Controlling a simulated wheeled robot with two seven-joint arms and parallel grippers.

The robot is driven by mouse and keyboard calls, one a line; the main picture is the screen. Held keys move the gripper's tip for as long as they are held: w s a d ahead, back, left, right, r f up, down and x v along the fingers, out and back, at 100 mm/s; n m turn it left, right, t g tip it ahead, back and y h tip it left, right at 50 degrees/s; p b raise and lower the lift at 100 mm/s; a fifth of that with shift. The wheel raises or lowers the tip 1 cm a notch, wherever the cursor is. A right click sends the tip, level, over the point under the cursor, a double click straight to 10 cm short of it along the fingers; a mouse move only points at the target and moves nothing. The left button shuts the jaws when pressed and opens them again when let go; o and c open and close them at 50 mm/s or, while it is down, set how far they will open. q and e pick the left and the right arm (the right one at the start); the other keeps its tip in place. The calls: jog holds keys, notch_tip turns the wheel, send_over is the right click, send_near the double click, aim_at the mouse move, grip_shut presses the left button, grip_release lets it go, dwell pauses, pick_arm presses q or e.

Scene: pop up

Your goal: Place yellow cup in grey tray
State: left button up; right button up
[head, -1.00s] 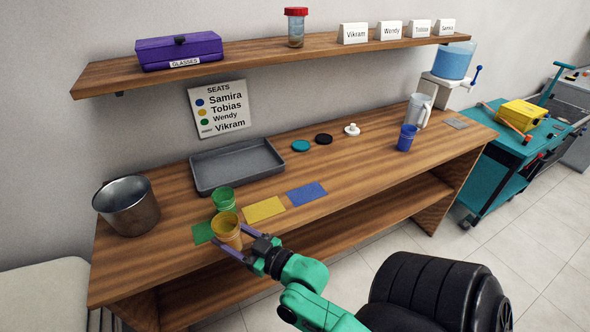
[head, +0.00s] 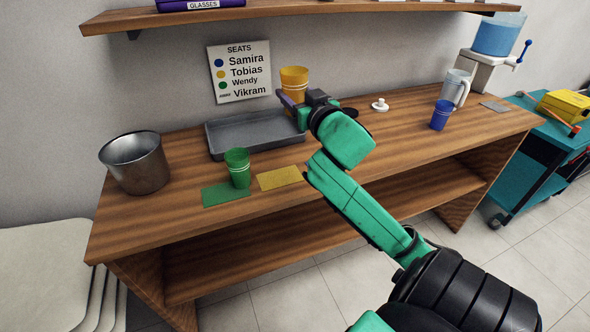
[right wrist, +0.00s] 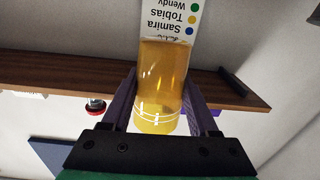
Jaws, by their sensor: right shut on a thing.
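The yellow cup (head: 294,82) is held upright in the air by my right gripper (head: 290,100), above the back right part of the grey tray (head: 225,151). In the right wrist view the cup (right wrist: 162,85) fills the space between the two purple fingers of the gripper (right wrist: 162,105), which are shut on its sides. The tray lies on the wooden table against the wall; its visible floor is empty, and its right end is partly hidden by my right arm. My left gripper is not in view.
A green cup (head: 238,168) stands on the table in front of the tray, by a green mat (head: 222,195) and a yellow mat (head: 279,178). A metal bucket (head: 136,163) is left of the tray. A blue cup (head: 441,115) and clear pitcher (head: 456,86) stand right. A shelf (head: 130,22) hangs above.

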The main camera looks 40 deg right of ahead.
notch_tip(320, 180, down, 19)
jog(key=b, duration=0.3)
jog(key=shift+r+b, duration=0.15)
jog(key=shift+b, duration=0.15)
jog(key=o, duration=1.4)
